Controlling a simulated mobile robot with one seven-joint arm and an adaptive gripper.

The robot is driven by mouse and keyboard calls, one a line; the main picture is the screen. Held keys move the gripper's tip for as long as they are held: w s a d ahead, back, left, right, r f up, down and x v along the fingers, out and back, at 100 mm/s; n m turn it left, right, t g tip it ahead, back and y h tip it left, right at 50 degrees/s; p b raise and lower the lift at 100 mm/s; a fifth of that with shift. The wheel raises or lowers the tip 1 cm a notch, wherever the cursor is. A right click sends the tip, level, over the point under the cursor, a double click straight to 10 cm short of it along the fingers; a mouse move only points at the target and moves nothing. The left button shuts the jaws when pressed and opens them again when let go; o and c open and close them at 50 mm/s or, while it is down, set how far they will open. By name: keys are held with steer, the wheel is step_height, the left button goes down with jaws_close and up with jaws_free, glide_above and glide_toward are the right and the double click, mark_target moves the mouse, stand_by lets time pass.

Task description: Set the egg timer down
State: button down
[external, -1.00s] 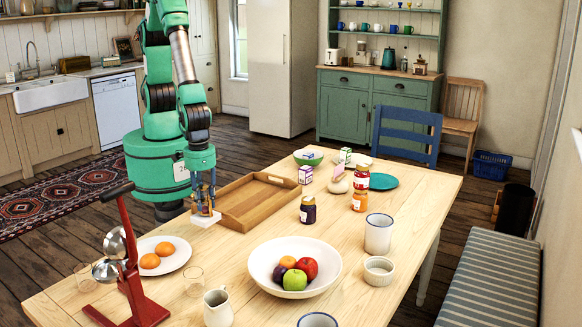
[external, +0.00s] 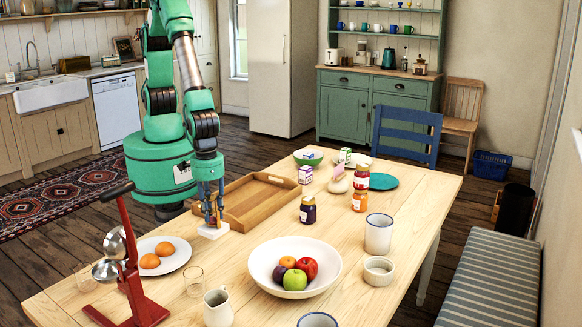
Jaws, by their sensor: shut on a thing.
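My gripper (external: 211,222) points down over the left part of the wooden table, just in front of the wooden tray. It is shut on a small white, flat-bottomed thing, which I take to be the egg timer (external: 213,232). The fingers hide its upper part. Its underside is at or close to the tabletop (external: 230,262); I cannot tell whether it touches.
The wooden tray (external: 236,222) is empty, close behind my gripper. A plate with two orange-brown items (external: 184,258) lies to the left, and a fruit bowl (external: 262,277) to the right. A red press (external: 133,285), glasses and a jug (external: 218,312) stand in front. Jars (external: 308,212) stand farther right.

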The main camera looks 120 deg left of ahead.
steer(key=w+d+b, duration=0.1)
steer(key=w+d, duration=0.2)
steer(key=w, duration=0.4)
steer(key=shift+w+d+f, duration=0.2)
steer(key=shift+d+f, duration=0.1)
steer(key=shift+w+d+f+b, duration=0.15)
steer(key=shift+f+b, duration=0.1)
steer(key=shift+f, duration=0.35)
steer(key=shift+w+f+b, duration=0.1)
steer(key=shift+f+b, duration=0.1)
steer(key=shift+f, duration=0.4)
steer(key=shift+w+d+f+b, duration=0.15)
steer(key=shift+f+b, duration=0.1)
steer(key=shift+f, duration=0.35)
steer(key=shift+a+f, duration=0.1)
steer(key=shift+f, duration=0.05)
steer(key=c, duration=1.4)
jaws_free()
steer(key=shift+s, duration=0.1)
steer(key=shift+o, duration=0.2)
step_height(320, 180, up, 12)
steer(key=p, duration=0.2)
steer(key=shift+p, duration=0.35)
